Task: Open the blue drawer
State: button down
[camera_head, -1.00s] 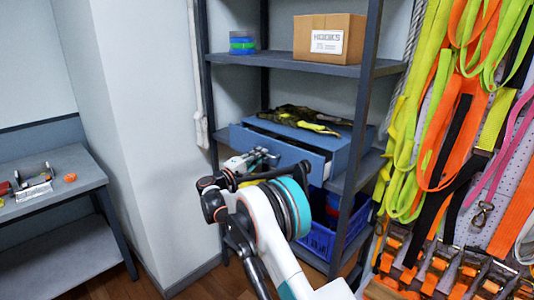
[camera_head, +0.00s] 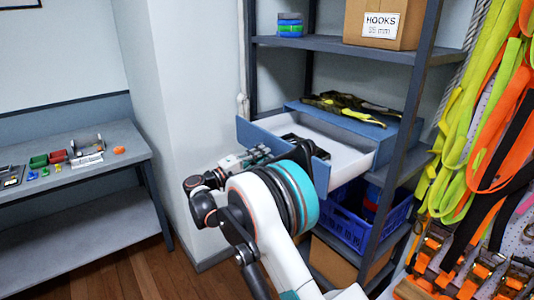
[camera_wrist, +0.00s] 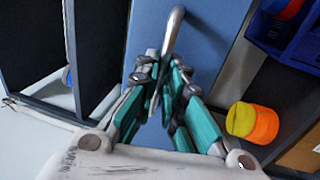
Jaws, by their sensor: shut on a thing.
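The blue drawer (camera_head: 255,137) juts well out of its blue cabinet (camera_head: 370,127) on the middle shelf, and its white inside shows. Dark items lie in it near the front. In the wrist view, the blue drawer front (camera_wrist: 205,38) carries a grey metal bar handle (camera_wrist: 174,30). My gripper (camera_wrist: 162,75) is at the near end of this handle, with its teal fingers on either side of the bar and closed on it. In the head view, my gripper (camera_head: 245,158) is at the drawer front, partly hidden by my arm.
Gloves (camera_head: 345,105) lie on the cabinet top. A cardboard box (camera_head: 385,22) stands on the shelf above. A blue crate (camera_head: 350,225) sits below the drawer. Straps (camera_head: 490,130) hang at right. A grey bench (camera_head: 90,165) with small items stands at left. Floor shows in front.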

jog(key=shift+a, duration=0.1)
jog(key=c, duration=1.7)
grip_release()
jog(key=shift+f, duration=0.1)
jog(key=v, duration=1.2)
